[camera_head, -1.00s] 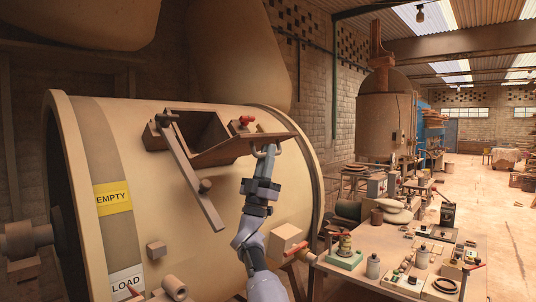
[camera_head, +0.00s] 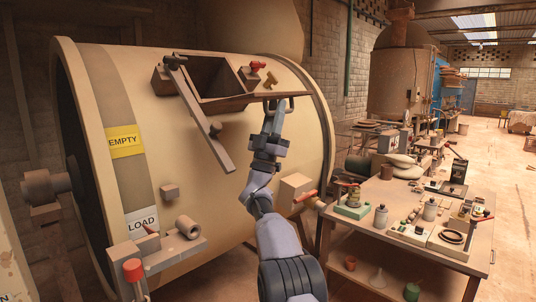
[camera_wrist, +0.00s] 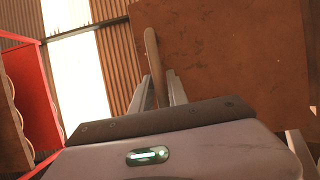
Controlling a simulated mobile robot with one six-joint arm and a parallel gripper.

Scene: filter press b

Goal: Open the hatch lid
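The hatch opening (camera_head: 215,75) is a dark rectangular frame in the upper side of a large cream drum (camera_head: 240,110). The brown hatch lid (camera_head: 237,103) juts outward from the opening's near edge, seen nearly edge-on and standing open. My gripper (camera_head: 273,115) is at the lid's outer right part. In the wrist view my gripper's fingers (camera_wrist: 158,90) close on both sides of a curved handle (camera_wrist: 151,50), beside the lid's broad brown face (camera_wrist: 225,55). The fingertip contact is partly hidden by my gripper's body. A long bar (camera_head: 199,112) with a knob hangs slanting left of the lid.
A red-handled clamp (camera_head: 257,66) sits at the opening's right. A workbench (camera_head: 390,205) with bottles and tools stands right. A bracket with a red-topped post (camera_head: 133,270) is at lower left.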

